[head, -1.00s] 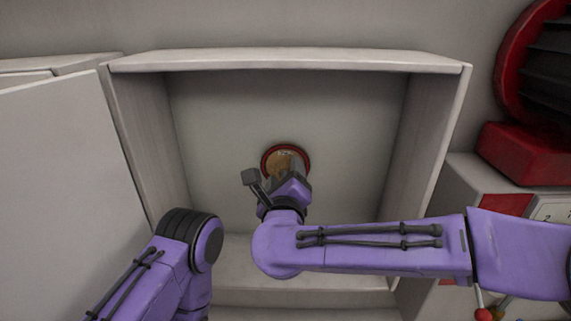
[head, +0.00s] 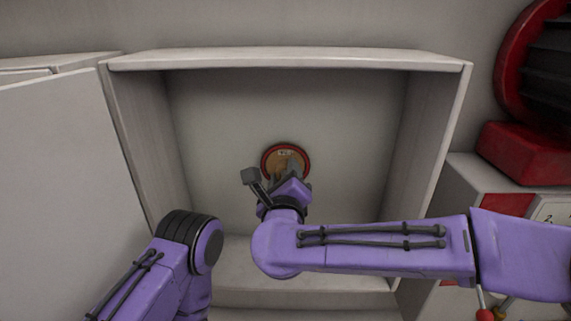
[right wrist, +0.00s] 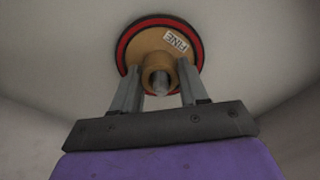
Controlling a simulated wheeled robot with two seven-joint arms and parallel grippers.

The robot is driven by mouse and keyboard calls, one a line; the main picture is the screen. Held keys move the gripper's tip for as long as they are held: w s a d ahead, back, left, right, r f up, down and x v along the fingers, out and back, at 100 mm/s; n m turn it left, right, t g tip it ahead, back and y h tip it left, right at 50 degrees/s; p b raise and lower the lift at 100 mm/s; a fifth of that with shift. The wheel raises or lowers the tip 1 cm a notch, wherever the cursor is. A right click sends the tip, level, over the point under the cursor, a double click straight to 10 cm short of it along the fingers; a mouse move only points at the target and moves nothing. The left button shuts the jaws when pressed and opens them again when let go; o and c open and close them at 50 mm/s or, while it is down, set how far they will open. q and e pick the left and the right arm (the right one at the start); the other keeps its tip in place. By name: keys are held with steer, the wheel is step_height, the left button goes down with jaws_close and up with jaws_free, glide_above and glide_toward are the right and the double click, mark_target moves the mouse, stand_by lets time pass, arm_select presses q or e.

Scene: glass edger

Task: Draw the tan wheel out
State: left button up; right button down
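The tan wheel (head: 273,164) has a red rim and sits against the back wall inside the open cabinet. In the right wrist view the tan wheel (right wrist: 146,45) shows a white label reading FINE and a round central hub (right wrist: 160,66) around a metal shaft end. My right gripper (head: 286,168) is at the wheel's front. In the right wrist view its fingers (right wrist: 160,78) lie on either side of the hub and appear to touch it. My left arm is at the lower left; its gripper is out of view.
The cabinet (head: 290,59) has side walls close on both sides and a top edge above. An open door (head: 60,160) stands at the left. A red and black machine part (head: 530,150) is at the right. The cabinet interior around the wheel is otherwise empty.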

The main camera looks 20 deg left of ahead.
steer(key=shift+s+d, duration=0.15)
steer(key=shift+s, duration=0.5)
stand_by(0.3)
steer(key=b+v, duration=0.1)
steer(key=v, duration=0.7)
steer(key=shift+b, duration=0.4)
stand_by(0.3)
steer(key=shift+s, duration=0.15)
steer(key=v, duration=1)
steer(key=shift+b, duration=0.45)
steer(key=shift+r, duration=0.1)
